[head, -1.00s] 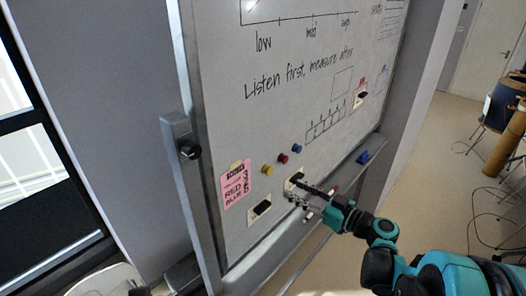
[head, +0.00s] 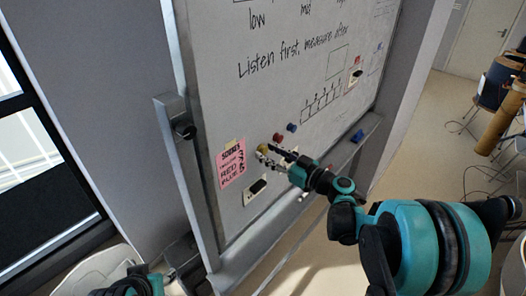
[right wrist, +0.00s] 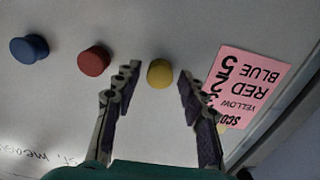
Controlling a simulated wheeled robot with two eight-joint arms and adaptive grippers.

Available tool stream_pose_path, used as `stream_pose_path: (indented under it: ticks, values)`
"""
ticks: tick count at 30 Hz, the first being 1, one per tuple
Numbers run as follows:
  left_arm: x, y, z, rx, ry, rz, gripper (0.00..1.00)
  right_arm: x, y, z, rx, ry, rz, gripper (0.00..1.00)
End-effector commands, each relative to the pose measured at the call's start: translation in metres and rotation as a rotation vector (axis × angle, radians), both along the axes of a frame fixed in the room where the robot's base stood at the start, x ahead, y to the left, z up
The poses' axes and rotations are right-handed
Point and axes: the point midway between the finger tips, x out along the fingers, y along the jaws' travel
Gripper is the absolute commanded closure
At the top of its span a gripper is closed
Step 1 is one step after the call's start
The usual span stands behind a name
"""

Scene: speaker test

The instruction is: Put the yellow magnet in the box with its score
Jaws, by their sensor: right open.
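The yellow magnet (head: 263,149) is on the whiteboard (head: 225,110), left of the red magnet (head: 278,137) and blue magnet (head: 291,127). My right gripper (head: 268,154) is open at the yellow magnet. In the right wrist view the yellow magnet (right wrist: 160,73) sits between the spread fingertips, with a gap on each side. The pink score note (head: 231,165) also shows upside down in the right wrist view (right wrist: 252,80); it reads red 2 and blue 5, and yellow's number is partly hidden by a finger. A row of drawn numbered boxes (head: 321,104) lies up and right.
A dark eraser-like piece on a pale plate (head: 257,187) is on the board below the note. A ledge (head: 245,248) runs along the board's lower edge, with a blue object (head: 357,136) on it. Cables and furniture stand at the right.

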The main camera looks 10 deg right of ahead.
Motion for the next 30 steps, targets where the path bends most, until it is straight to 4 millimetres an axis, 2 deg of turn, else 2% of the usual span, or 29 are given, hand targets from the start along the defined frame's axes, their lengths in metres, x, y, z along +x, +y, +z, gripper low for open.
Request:
stream_pose_path:
  ticks: [10, 18, 30]
  values:
    - [0.0, 0.0, -0.0002, 0.0, 0.0, 0.0, 0.6, 0.002, 0.0017, 0.0004, 0.0, 0.0, 0.0, 0.6]
    - [0.0001, 0.0, -0.0003, 0.0, 0.0, 0.0, 0.6, 0.0018, 0.0016, 0.0003, 0.0, 0.0, 0.0, 0.94]
    - [0.0001, 0.0, -0.0029, 0.0, 0.0, 0.0, 0.6, 0.0014, 0.0011, 0.0014, 0.0, 0.0, 0.0, 0.95]
